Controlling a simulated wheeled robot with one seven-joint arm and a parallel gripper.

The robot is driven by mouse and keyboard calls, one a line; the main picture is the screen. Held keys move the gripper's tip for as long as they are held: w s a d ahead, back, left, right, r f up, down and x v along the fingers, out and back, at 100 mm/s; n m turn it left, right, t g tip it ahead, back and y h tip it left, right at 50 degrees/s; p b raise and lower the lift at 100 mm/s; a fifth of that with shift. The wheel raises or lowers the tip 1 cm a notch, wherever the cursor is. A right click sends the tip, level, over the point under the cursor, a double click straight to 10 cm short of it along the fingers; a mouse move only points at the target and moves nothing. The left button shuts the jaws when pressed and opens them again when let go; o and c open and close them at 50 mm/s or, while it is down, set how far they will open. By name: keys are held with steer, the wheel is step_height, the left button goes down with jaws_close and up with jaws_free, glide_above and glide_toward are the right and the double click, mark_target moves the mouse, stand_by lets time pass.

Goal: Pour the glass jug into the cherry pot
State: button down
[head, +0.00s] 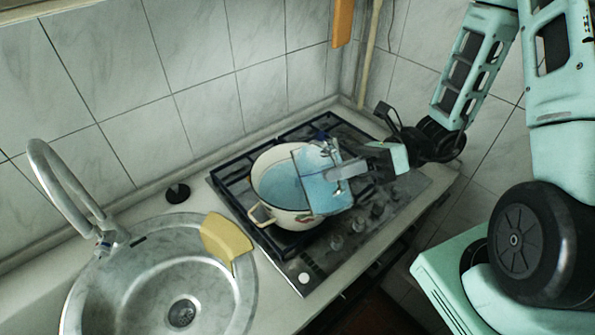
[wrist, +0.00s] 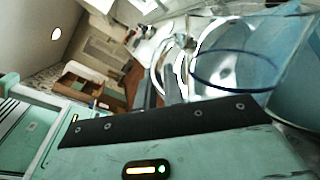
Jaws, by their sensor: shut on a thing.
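A cream enamel pot (head: 262,214) with side handles stands on the hob in the head view. Its inside shows pale blue; I cannot tell liquid from enamel there. The jug looks tilted and has a blue tint low down; no falling stream can be made out.
The black gas hob (head: 290,262) has grates and knobs along its front. A steel sink (head: 150,270) with a tall tap (head: 62,185) lies left. A yellow cloth-like piece (head: 226,238) hangs over the sink's edge. A black plug (head: 177,192) sits behind the sink. Tiled walls stand close behind.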

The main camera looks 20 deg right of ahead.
steer(key=shift+w+r, duration=0.1)
steer(key=shift+r, duration=0.05)
steer(key=shift+w+f+m+g+p, duration=0.35)
steer(key=shift+w+f+m, duration=0.2)
steer(key=shift+m, duration=0.35)
stand_by(2.2)
steer(key=shift+w+r+m+p, duration=0.1)
steer(key=shift+w+m+p, duration=0.2)
steer(key=shift+m, duration=0.1)
stand_by(1.4)
steer(key=shift+s+r+n+b, duration=0.2)
steer(key=shift+s+n+b, duration=0.3)
steer(key=shift+s+n, duration=0.25)
steer(key=shift+s+f+n+t+b, duration=0.3)
steer(key=shift+s+n+t+b, duration=0.35)
steer(key=shift+n+b, duration=0.4)
steer(key=shift+s+r+p, duration=0.25)
steer(key=shift+r+p, duration=0.1)
steer(key=shift+p, duration=0.5)
steer(key=shift+f, duration=0.25)
steer(key=shift+n, duration=0.3)
